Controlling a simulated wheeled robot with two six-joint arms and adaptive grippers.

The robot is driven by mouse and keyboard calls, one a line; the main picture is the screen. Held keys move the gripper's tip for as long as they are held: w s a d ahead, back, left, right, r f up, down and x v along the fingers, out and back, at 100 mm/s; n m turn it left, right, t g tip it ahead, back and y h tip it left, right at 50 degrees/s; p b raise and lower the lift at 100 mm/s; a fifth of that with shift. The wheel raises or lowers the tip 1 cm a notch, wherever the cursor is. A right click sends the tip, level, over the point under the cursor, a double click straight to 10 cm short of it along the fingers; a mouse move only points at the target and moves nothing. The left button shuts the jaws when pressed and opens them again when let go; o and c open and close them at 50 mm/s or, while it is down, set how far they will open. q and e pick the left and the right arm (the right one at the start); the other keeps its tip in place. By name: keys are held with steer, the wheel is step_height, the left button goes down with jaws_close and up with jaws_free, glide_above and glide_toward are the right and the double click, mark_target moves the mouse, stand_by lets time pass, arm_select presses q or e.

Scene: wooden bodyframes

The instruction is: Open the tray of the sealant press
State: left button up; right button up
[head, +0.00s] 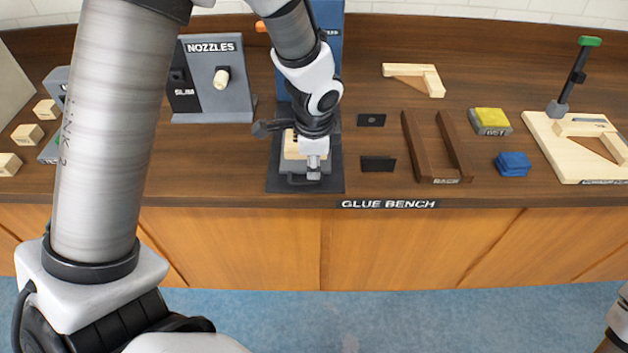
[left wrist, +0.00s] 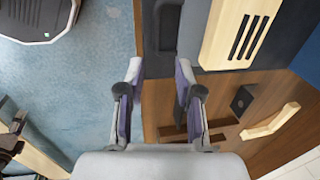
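The sealant press has a blue upright (head: 330,50) and a dark base plate (head: 334,182) on the bench. Its grey tray (head: 290,166), with a pale slotted wooden block (head: 290,146) on it, sits low on the base; a dark handle (head: 301,181) is at its front. My left gripper (head: 313,172) points down over the tray's front and hides part of it. In the left wrist view the gripper (left wrist: 157,72) has its fingers apart, with the dark handle (left wrist: 167,28) just beyond the tips and the slotted block (left wrist: 238,35) to the right. Contact cannot be told.
The nozzle stand (head: 214,85) is left of the press. Right of it lie small black plates (head: 378,164), brown rails (head: 412,146), a pale wooden corner (head: 430,80), yellow and blue blocks (head: 513,164), and a clamp board (head: 560,155). Free floor lies before the bench.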

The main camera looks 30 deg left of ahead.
mark_target(313, 184)
arm_select(q)
steer(key=f+b, duration=0.1)
steer(key=f, duration=0.2)
steer(key=f+b, duration=0.1)
steer(key=f, duration=0.2)
steer(key=shift+w+a, duration=0.2)
steer(key=shift+w+f, duration=0.15)
steer(key=shift+r, duration=0.2)
steer(key=shift+c, duration=0.3)
steer(key=shift+s, duration=0.25)
jaws_close()
